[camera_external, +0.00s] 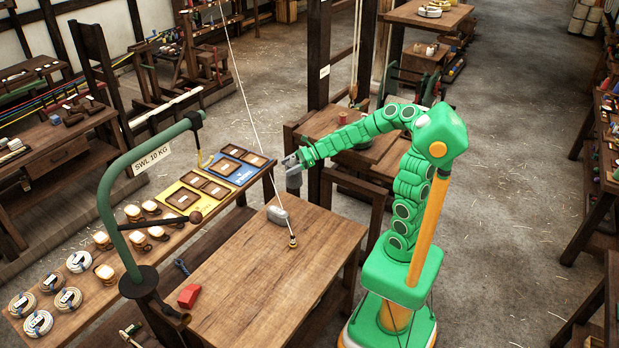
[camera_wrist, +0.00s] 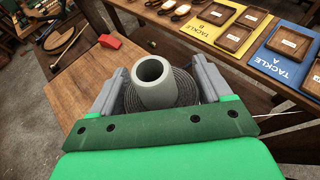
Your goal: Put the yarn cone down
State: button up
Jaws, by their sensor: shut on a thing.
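The yarn cone (camera_wrist: 152,82) has a pale grey tube top and dark ridged winding below it. My gripper (camera_wrist: 158,78) is shut around it, one grey jaw on each side, in the wrist view. In the external view my gripper (camera_external: 291,160) is at the end of the stretched green arm, with the grey cone (camera_external: 294,183) hanging upright under it. It appears beyond the far edge of the wooden table (camera_external: 270,280), in the air. The cone's lower end is mostly hidden in the wrist view.
On the table are a grey block (camera_external: 277,215), a small brass-coloured weight (camera_external: 292,241) on a line, and a red piece (camera_external: 189,295). A green hook stand (camera_external: 104,200) rises at the left. Blue and yellow tackle mats (camera_external: 235,170) lie behind.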

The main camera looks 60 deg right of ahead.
jog(key=s+a+f+n+g+y, duration=0.1)
jog(key=s+a+f+n+g, duration=0.3)
jog(key=a, duration=0.4)
jog(key=s+a+f+n+g+y, duration=0.15)
jog(key=s+a+f, duration=0.3)
jog(key=a, duration=0.45)
jog(key=s+a+f+n+g+y, duration=0.1)
jog(key=s+a+f+n+g, duration=0.25)
jog(key=s+a, duration=0.35)
jog(key=w+a+f, duration=0.9)
jog(key=w+f, duration=0.4)
jog(key=shift+a+f+m, duration=0.15)
jog(key=shift+f+m, duration=0.2)
jog(key=shift+m, duration=0.05)
jog(key=shift+f, duration=0.1)
jog(key=o, duration=1.1)
